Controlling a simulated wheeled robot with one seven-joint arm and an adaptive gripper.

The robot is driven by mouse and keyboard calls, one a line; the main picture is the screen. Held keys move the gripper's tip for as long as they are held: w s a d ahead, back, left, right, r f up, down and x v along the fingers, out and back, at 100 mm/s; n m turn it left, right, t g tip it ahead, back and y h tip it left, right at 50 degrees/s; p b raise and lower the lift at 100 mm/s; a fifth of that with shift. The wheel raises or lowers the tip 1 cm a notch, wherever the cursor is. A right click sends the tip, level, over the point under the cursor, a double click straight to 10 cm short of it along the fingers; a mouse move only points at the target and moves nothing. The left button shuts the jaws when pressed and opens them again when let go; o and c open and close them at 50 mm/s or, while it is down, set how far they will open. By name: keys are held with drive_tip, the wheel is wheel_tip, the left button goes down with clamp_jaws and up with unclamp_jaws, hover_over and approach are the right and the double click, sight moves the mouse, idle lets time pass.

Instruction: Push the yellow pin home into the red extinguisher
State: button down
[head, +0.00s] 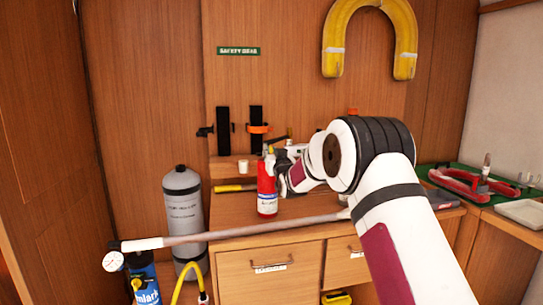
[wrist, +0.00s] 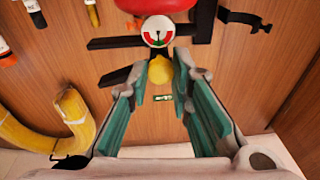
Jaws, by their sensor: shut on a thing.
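The red extinguisher (head: 267,188) stands upright on the wooden worktop in the head view, with a white label low on its body. In the wrist view its red body (wrist: 155,5) and round gauge (wrist: 157,31) are at the top. My gripper (wrist: 158,76) has its teal-padded fingers around the yellow pin (wrist: 161,69), just below the gauge in the picture. In the head view my gripper (head: 281,152) is at the extinguisher's top, and the pin cannot be made out there. How deep the pin sits in the extinguisher is hidden.
A grey cylinder (head: 184,214) stands left of the worktop. A long pole (head: 250,229) crosses in front of the drawers. Black wall brackets (head: 223,132) and a yellow horseshoe buoy (head: 338,30) are on the wall behind. A green tray (head: 430,173) with red tools lies right.

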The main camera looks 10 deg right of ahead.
drive_tip(key=shift+w+b, duration=0.3)
drive_tip(key=shift+b, duration=0.05)
idle(0.4)
drive_tip(key=c, duration=1.6)
unclamp_jaws()
drive_tip(key=o, duration=0.5)
drive_tip(key=shift+o, duration=0.2)
drive_tip(key=s+p, duration=0.2)
drive_tip(key=s, duration=0.3)
